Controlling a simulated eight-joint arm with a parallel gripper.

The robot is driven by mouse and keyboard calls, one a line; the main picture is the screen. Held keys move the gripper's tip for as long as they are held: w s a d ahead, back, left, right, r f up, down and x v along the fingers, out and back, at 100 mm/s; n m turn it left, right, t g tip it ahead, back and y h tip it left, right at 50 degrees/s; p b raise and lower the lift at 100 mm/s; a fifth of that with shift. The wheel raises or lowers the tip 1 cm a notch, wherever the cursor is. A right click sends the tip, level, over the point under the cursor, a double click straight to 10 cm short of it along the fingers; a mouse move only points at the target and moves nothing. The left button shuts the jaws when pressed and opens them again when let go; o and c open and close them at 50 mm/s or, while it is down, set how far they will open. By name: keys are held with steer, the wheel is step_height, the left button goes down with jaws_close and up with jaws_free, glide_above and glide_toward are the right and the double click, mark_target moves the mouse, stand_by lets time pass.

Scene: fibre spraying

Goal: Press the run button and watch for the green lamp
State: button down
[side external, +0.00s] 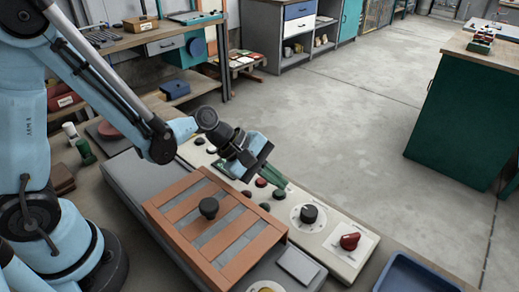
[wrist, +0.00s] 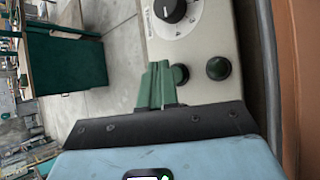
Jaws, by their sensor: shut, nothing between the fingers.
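The light control panel (side external: 327,232) lies on the bench and carries several dark red and green round buttons, a black dial (side external: 308,214) and a red knob (side external: 349,241). My gripper (side external: 286,186) is shut and empty, its green fingers low over the button rows. In the wrist view, the fingertips (wrist: 160,70) are close beside one dark green button (wrist: 181,73), partly hidden by them. A second dark green button (wrist: 218,68) shows clear to their right. I cannot tell whether the fingers touch a button, nor which one is run.
An orange slatted cover (side external: 180,209) with a black knob (side external: 208,208) stands beside the panel. A blue tray (side external: 412,272) sits at the bench's front right. Green and white bottles stand near my base. Open floor lies beyond the panel.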

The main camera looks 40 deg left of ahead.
mark_target(274, 192)
steer(key=shift+r, duration=0.15)
steer(key=shift+r, duration=2.4)
steer(key=s+a+r+m+t+y, duration=0.1)
steer(key=s+a+r+m+y, duration=0.1)
steer(key=a+m, duration=0.5)
steer(key=s+a+r+m+y, duration=0.2)
steer(key=s+a+m+y, duration=0.3)
steer(key=s+a+m, duration=0.2)
steer(key=shift+s+r+m+t, duration=0.15)
steer(key=shift+r+m+t, duration=0.2)
steer(key=shift+m, duration=0.75)
steer(key=shift+d, duration=0.1)
stand_by(1.8)
